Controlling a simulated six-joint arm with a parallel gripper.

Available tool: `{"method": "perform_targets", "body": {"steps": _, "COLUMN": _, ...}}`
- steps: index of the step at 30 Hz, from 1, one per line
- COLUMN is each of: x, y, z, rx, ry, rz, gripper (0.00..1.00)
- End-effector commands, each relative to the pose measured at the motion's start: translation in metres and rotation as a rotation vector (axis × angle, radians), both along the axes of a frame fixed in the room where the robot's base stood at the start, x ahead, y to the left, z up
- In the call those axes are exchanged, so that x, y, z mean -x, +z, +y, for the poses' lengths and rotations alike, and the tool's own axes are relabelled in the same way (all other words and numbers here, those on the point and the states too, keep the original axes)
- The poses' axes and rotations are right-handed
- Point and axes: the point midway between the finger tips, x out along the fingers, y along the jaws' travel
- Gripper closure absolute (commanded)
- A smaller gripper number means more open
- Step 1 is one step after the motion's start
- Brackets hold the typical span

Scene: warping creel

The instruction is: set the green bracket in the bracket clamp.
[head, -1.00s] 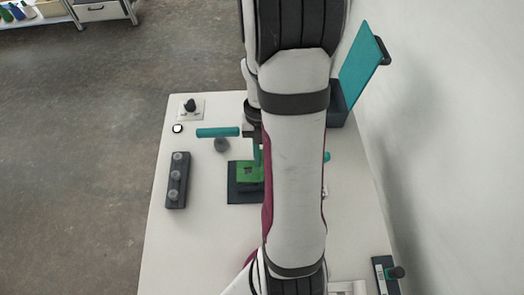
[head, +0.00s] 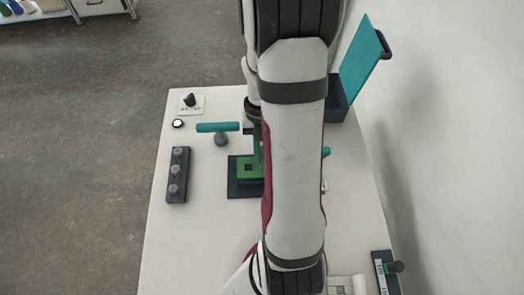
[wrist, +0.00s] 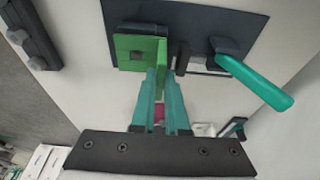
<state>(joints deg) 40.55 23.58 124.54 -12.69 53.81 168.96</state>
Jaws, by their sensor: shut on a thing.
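The green bracket (head: 250,172) is over the dark base plate (head: 236,189) in the head view. In the wrist view the bracket (wrist: 130,43) shows a flat part with a square mark and an upright flange. My gripper (wrist: 158,76) is shut on that flange, with its teal fingers either side of it. Beside the bracket, the dark plate (wrist: 190,18) carries dark upright parts and a teal lever handle (wrist: 255,82). I cannot tell whether the bracket is fully seated.
A teal bar (head: 218,127) and a black knob on a white plate (head: 190,103) lie further back. A bin with a raised teal lid (head: 360,68) is at back right.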

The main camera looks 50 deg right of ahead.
Motion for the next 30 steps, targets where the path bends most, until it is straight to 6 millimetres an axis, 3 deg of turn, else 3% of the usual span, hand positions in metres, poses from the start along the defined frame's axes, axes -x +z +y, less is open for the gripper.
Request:
{"method": "perform_targets", "body": {"steps": 25, "x": 0.0, "y": -0.012, "z": 0.0, "rx": -0.001, "ry": -0.001, "rz": 0.002, "gripper": 1.0}}
{"method": "perform_targets", "body": {"steps": 26, "x": 0.0, "y": -0.012, "z": 0.0, "rx": -0.001, "ry": -0.001, "rz": 0.0, "gripper": 0.86}}
{"method": "perform_targets", "body": {"steps": 30, "x": 0.0, "y": -0.012, "z": 0.0, "rx": -0.001, "ry": -0.001, "rz": 0.001, "gripper": 0.61}}
